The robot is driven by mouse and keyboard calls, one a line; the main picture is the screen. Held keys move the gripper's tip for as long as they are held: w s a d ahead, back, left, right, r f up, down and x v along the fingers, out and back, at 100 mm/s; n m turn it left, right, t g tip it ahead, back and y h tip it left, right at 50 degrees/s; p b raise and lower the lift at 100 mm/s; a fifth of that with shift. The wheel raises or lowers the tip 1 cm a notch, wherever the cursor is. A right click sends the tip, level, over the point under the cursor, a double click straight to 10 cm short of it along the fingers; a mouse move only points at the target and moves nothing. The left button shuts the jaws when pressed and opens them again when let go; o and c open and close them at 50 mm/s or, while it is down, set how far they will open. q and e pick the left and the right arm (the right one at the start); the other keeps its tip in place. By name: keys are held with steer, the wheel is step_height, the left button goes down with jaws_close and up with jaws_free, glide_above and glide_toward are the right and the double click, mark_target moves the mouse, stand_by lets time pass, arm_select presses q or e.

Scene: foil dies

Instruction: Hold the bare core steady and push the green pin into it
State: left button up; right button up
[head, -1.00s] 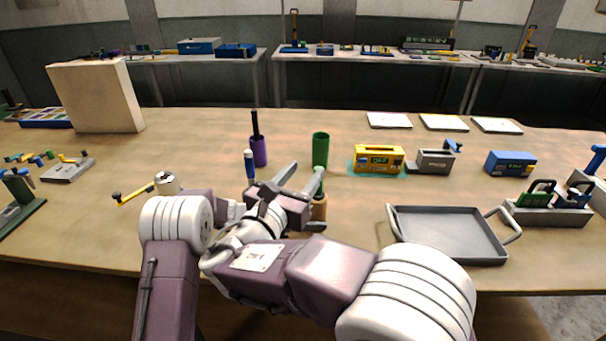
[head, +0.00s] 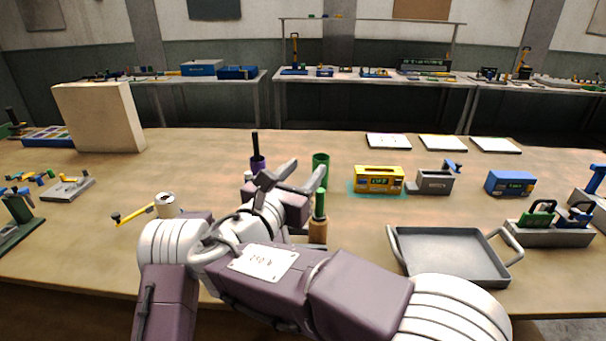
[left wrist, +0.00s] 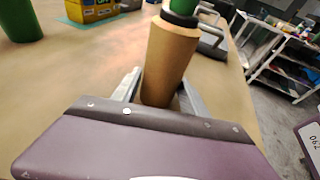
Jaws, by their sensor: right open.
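The bare core (head: 318,231) is a brown upright piece near the table's front edge. In the left wrist view the core (left wrist: 166,62) stands between my left gripper's grey fingers (left wrist: 162,88), which appear closed against its sides. The green pin (head: 320,203) stands upright at the core's top. Its lower end shows in the left wrist view (left wrist: 183,5), above a black ring. My left gripper (head: 306,235) is mostly hidden behind my right arm in the head view. My right gripper (head: 297,180) is open and empty, one finger close to the pin's upper end; contact cannot be told.
A green cup (head: 321,161) and a purple cup (head: 258,164) with a black rod stand behind. A yellow box (head: 378,180), grey holder (head: 434,184) and grey tray (head: 446,255) lie to the right.

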arm_select(q)
steer(key=shift+o, duration=1)
